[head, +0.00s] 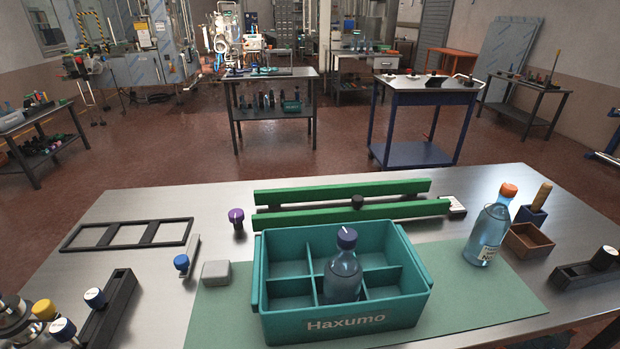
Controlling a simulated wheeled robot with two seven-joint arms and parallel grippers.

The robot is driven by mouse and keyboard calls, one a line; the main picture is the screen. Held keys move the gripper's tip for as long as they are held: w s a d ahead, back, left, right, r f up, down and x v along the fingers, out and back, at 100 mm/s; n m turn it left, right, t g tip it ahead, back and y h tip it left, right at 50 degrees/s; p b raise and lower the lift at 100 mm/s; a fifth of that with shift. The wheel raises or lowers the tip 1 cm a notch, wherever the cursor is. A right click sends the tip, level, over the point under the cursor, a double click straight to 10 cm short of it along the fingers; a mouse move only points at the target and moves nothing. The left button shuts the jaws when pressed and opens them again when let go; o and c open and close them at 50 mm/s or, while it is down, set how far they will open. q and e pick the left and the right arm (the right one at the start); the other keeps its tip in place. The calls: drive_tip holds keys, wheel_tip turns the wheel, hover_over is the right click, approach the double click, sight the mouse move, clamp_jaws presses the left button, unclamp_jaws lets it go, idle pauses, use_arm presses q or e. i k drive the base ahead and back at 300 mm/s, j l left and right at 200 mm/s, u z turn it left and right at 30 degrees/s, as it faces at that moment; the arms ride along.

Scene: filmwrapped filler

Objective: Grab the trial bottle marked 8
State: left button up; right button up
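A clear bluish bottle with a dark blue cap (343,272) stands upright in the teal crate (345,322), in what looks like the front middle compartment. Its lower part is hidden by the crate's front wall. Another bluish bottle with an orange cap and a white label (488,232) stands upright on the green mat (480,290), to the right of the crate. I cannot read the number 8 on either bottle. The crate's other compartments look empty. Neither of my grippers is in view.
Green rails (345,190) lie behind the crate. A grey block (216,273), a purple-capped piece (237,220) and a black frame (130,234) lie left. The mat between crate and bottle is clear.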

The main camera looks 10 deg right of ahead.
sight(492, 223)
drive_tip(key=z, duration=1.4)
drive_tip(key=i+l+u, duration=0.4)
drive_tip(key=l+u, duration=0.15)
drive_tip(key=l, duration=0.2)
drive_tip(key=i+l+u, duration=0.15)
drive_tip(key=l+u, duration=0.45)
drive_tip(key=l, duration=0.3)
drive_tip(key=i+l+u, duration=0.1)
drive_tip(key=l+u, duration=0.15)
drive_tip(key=l, duration=0.25)
